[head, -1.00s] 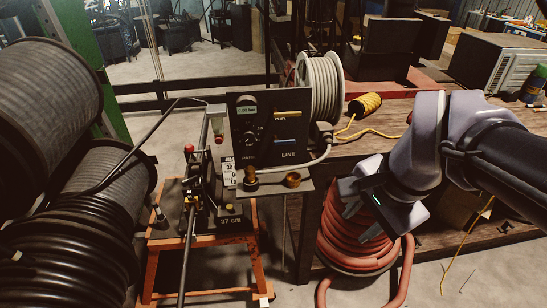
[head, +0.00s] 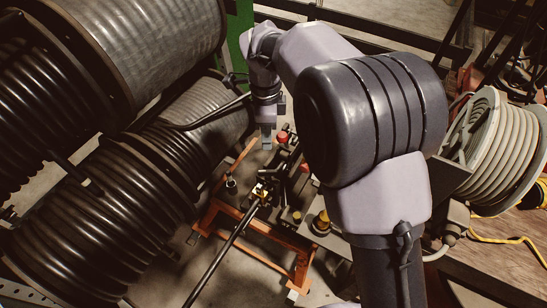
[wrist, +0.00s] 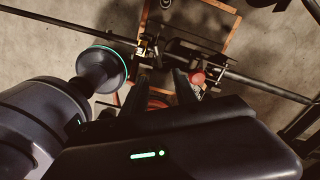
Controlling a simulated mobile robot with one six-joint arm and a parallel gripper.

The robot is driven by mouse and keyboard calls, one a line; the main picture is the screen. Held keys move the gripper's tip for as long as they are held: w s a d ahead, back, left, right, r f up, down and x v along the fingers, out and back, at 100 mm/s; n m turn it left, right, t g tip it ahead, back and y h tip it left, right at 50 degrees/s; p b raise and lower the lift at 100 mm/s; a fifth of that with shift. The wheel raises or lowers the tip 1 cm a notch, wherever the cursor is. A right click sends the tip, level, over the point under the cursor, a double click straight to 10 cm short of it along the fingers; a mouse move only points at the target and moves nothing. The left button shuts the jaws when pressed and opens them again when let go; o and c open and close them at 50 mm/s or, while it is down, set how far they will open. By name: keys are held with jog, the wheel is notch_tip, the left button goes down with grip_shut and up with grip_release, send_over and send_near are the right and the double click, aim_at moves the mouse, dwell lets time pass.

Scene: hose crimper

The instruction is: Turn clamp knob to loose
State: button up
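The crimping stand has an orange frame (head: 229,219) and a black hose or bar (head: 223,262) running through it. A red knob (head: 282,136) shows on it just right of my gripper; a second red knob (head: 304,167) is nearer. I cannot tell for certain which is the clamp knob. In the wrist view a red knob (wrist: 198,78) is beside the right finger, outside the gap. My gripper (head: 267,142) points down near the knobs. In the wrist view my gripper (wrist: 160,86) has its fingers apart with nothing visible between them. Contact with the knob cannot be told.
Large black hose reels (head: 150,60) fill the left side. My arm covers most of the control panel. A grey hose reel (head: 497,150) and a wooden bench (head: 490,270) are on the right. In the wrist view the bar (wrist: 60,27) crosses beyond the fingers.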

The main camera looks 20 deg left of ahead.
aim_at(268, 171)
jog(key=f+b, duration=0.1)
jog(key=f, duration=0.4)
jog(key=f+b, duration=0.2)
jog(key=f, duration=0.3)
jog(key=f+b, duration=0.2)
jog(key=f, duration=0.3)
jog(key=shift+s+f, duration=0.1)
jog(key=shift+s, duration=0.15)
jog(key=shift+c, duration=0.2)
grip_shut()
